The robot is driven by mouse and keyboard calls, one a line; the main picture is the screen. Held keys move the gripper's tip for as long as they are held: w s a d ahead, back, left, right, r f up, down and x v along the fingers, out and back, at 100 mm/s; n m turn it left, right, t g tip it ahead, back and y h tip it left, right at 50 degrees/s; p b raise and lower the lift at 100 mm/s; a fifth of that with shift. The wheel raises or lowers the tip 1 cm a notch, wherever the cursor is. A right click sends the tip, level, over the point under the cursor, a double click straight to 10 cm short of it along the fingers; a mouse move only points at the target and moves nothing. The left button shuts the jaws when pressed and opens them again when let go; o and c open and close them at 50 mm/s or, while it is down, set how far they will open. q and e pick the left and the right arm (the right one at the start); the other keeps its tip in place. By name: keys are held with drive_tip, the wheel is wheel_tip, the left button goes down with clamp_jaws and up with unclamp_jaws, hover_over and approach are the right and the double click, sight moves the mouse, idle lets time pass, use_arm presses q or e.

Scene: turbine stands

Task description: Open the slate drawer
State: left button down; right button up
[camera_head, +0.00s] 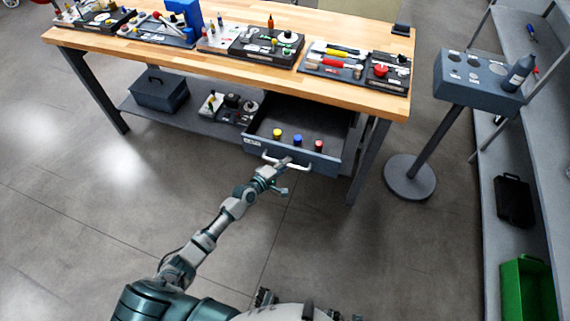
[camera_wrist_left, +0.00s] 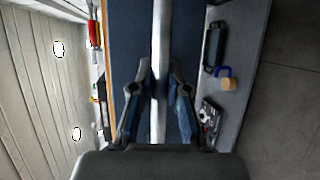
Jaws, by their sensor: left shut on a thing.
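The slate drawer (camera_head: 326,165) under the wooden bench is pulled out, and its inside shows. A yellow, a blue and a red small item stand in it near the front. Its pale bar handle (camera_head: 298,167) runs along the front panel. My left gripper (camera_head: 279,167) is shut on this handle. In the left wrist view the handle (camera_wrist_left: 160,45) runs between the two fingers of the left gripper (camera_wrist_left: 158,88), with the slate front behind it. My right gripper is not in view.
The workbench (camera_head: 215,57) carries trays of tools and parts. A grey box (camera_head: 160,90) and a small parts tray stand on its lower shelf. A pedestal panel (camera_head: 475,75) and a shelf with a green bin (camera_head: 527,288) stand at right. The floor before the drawer is clear.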

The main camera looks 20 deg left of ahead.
use_arm(q)
drive_tip(key=c, duration=1.1)
unclamp_jaws()
drive_tip(key=shift+s+d+f, duration=0.1)
drive_tip(key=shift+d+f, duration=0.05)
drive_tip(key=shift+f, duration=0.15)
drive_tip(key=shift+c, duration=0.2)
drive_tip(key=shift+r, duration=0.1)
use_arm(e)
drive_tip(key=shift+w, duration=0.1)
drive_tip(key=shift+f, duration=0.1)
use_arm(q)
drive_tip(key=v, duration=1.1)
drive_tip(key=shift+s+a, duration=0.25)
drive_tip(key=shift+s, duration=0.05)
drive_tip(key=shift+r, duration=0.1)
